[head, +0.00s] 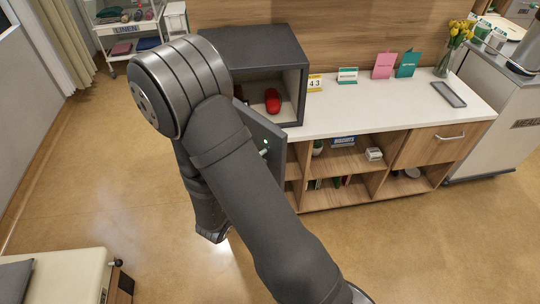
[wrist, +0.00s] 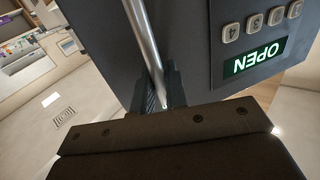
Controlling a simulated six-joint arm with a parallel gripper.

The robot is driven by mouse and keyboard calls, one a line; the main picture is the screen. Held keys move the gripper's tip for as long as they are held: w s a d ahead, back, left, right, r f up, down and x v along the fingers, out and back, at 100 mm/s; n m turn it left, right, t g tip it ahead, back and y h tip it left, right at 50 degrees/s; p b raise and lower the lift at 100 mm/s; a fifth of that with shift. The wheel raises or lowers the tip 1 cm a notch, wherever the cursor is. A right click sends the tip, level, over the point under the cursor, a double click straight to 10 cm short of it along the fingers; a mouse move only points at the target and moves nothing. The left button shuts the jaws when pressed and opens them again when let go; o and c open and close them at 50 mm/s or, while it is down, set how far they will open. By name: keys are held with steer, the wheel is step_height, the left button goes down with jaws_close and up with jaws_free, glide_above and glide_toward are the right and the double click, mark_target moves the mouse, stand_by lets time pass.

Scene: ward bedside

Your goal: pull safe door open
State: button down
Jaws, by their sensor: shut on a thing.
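The dark grey safe (head: 250,42) stands at the left end of the counter. Its door (head: 263,130) is swung out from the opening, partly hidden behind my arm in the head view. A red item (head: 273,101) lies inside, with a darker item partly hidden beside it. In the wrist view the door's face (wrist: 190,45) fills the middle, with a silver bar handle (wrist: 143,40) and a lit green OPEN display (wrist: 254,59) under number keys. My gripper (wrist: 162,88) is shut on the handle's lower part. In the head view my arm hides the gripper.
Open shelves (head: 345,160) lie below. The floor between is clear.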

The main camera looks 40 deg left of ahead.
steer(key=s+a, duration=1)
steer(key=s, duration=0.6)
steer(key=shift+a, duration=0.15)
steer(key=c, duration=1.8)
jaws_free()
steer(key=s, duration=0.5)
steer(key=s+d, duration=0.1)
steer(key=s, duration=0.5)
steer(key=s+d, duration=0.1)
steer(key=s, duration=0.5)
steer(key=shift+s+d, duration=0.1)
steer(key=shift+d, duration=0.15)
